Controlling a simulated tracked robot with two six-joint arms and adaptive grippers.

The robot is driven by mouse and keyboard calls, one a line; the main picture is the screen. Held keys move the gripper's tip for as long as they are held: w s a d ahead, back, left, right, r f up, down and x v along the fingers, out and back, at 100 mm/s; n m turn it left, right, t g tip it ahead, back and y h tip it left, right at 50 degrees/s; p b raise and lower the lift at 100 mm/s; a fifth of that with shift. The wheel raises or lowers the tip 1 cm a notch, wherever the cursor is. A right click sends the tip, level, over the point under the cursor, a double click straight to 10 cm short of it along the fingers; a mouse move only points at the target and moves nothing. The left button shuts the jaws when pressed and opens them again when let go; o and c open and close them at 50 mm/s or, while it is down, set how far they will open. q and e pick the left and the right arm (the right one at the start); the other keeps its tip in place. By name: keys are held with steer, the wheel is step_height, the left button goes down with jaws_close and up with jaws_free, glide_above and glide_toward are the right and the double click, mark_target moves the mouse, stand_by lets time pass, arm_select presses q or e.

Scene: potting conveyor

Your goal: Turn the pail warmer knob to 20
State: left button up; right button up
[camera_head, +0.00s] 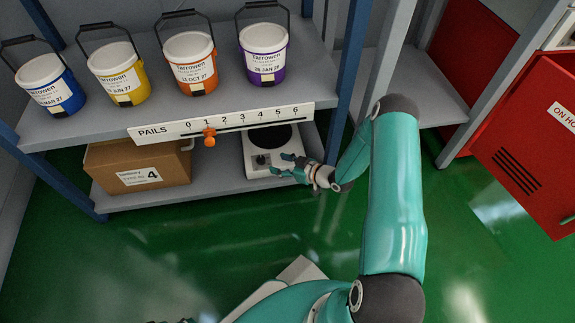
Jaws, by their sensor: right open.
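The pail warmer (255,139) is a white box with a round black plate on top. It stands on the lower shelf, right of the cardboard box. A small dark knob (261,159) shows on its front; its markings are too small to read. My right gripper (282,164) is open and empty, just right of the knob and in front of the warmer, with its fingers pointing left. I cannot tell whether a finger touches the warmer.
Several pails stand on the upper shelf (150,105), including a purple one (263,70). A PAILS scale strip (225,122) with an orange slider (209,138) runs along its edge, above the warmer. A cardboard box (137,170) sits left. A blue post (343,90) stands right.

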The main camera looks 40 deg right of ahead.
steer(key=v, duration=0.2)
steer(key=shift+s+d+r, duration=0.1)
steer(key=shift+s+r, duration=0.05)
steer(key=shift+s, duration=0.2)
